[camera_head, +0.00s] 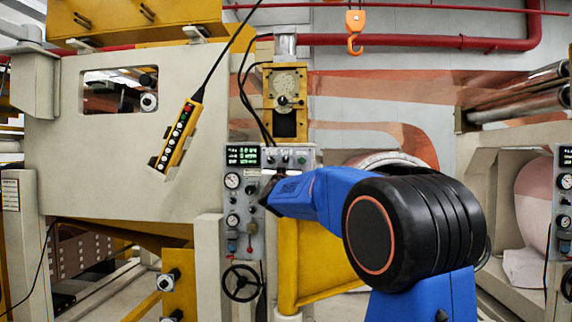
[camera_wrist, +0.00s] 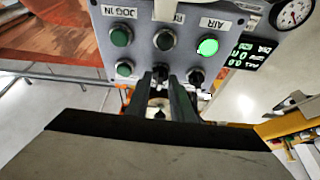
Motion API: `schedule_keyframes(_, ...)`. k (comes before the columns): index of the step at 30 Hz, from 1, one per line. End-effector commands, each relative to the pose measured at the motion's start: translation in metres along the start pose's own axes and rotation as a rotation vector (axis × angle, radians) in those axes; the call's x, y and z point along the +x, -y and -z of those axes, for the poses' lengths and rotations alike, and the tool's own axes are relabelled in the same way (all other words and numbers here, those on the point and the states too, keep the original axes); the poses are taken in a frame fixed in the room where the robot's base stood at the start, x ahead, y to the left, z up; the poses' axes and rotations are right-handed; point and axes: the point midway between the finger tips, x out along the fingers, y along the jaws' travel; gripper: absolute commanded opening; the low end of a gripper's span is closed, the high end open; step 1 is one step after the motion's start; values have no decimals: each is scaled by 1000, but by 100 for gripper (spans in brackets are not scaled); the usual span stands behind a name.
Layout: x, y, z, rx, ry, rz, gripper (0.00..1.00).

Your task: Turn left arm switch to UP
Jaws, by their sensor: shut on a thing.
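The grey control panel (camera_head: 243,190) stands left of my blue arm in the head view. Its upper part (camera_wrist: 143,25) appears upside down in the wrist view, with buttons and black switch knobs. My gripper (camera_wrist: 161,82) is shut around the middle black switch knob (camera_wrist: 160,72) of the row nearest it. Another black knob (camera_wrist: 195,77) is beside it to the right, and a green button (camera_wrist: 124,68) to the left. I cannot read a label for the held knob or tell its position. In the head view my gripper (camera_head: 268,178) is small and partly hidden by my arm.
A lit green button (camera_wrist: 207,47) and a gauge (camera_wrist: 293,13) show in the wrist view. A yellow pendant (camera_head: 176,135) hangs left of the panel. A black handwheel (camera_head: 241,283) sits low on the panel. An orange hook (camera_head: 354,32) hangs above.

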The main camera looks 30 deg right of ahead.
Motion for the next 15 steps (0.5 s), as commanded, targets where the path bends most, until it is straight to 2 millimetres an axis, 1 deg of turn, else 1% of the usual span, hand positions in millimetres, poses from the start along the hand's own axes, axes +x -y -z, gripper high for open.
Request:
schedule_keyframes(6, 0, 3, -1, 181, 1, -73, 0)
schedule_keyframes(15, 0, 3, 0, 365, 0, -151, 0)
